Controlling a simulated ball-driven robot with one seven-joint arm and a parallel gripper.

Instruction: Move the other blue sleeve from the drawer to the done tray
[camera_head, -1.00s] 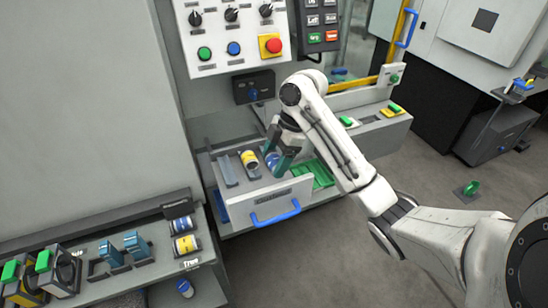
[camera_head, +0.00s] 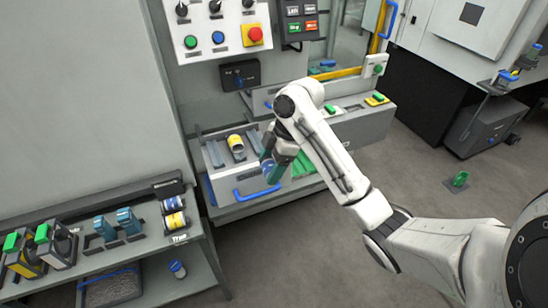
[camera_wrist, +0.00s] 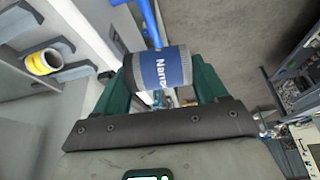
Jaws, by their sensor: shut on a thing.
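The sleeve shows only partly in the head view (camera_head: 267,167). It is at the right front of the open drawer (camera_head: 243,188), which has a blue handle; its exact height above the drawer is hard to tell. A yellow sleeve (camera_head: 236,143) lies in the drawer and also shows in the wrist view (camera_wrist: 42,62). I cannot tell which container is the done tray.
A bench at left holds a blue sleeve (camera_head: 172,204) and a yellow sleeve (camera_head: 174,221) in a rack, blue blocks (camera_head: 128,221) and green-topped fixtures (camera_head: 55,245). Below are a dark-filled tray (camera_head: 112,290) and a blue-and-white piece (camera_head: 177,268). Floor is open in front of the drawer.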

